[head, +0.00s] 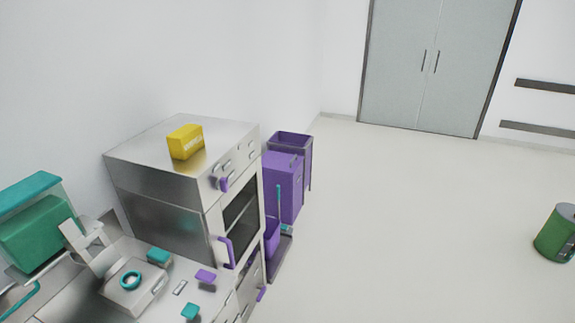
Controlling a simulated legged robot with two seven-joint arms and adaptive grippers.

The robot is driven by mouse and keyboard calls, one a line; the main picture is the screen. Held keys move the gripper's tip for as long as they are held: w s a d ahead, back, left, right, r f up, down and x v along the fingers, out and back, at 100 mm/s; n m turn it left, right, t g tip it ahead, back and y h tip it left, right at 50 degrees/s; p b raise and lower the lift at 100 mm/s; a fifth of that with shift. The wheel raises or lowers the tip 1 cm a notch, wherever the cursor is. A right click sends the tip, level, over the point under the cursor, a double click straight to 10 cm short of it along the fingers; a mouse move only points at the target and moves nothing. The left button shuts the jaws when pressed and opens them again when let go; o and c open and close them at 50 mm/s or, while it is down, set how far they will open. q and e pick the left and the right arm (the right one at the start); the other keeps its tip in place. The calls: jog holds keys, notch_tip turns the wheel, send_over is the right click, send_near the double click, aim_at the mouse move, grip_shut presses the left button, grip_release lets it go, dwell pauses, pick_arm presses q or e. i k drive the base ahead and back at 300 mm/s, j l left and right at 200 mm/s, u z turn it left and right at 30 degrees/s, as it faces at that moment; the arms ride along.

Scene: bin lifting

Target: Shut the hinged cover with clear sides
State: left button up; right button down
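No hinged cover with clear sides can be made out for certain. At the far left stands a green container (38,245) with a teal top (27,194); I cannot tell whether this top is a hinged cover. A low metal device (133,291) with a teal ring on top sits on the counter, and a pale angled part (88,245) rises behind it. Neither of my grippers is visible in the head view.
A metal oven unit (160,224) with purple handles carries a yellow box (185,142). Small teal and purple blocks lie on the counter. Purple bins (284,186) stand beyond the oven. A green bin (556,236) is at the right. The middle floor is clear.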

aim_at(74, 242)
jog(key=u, duration=2.75)
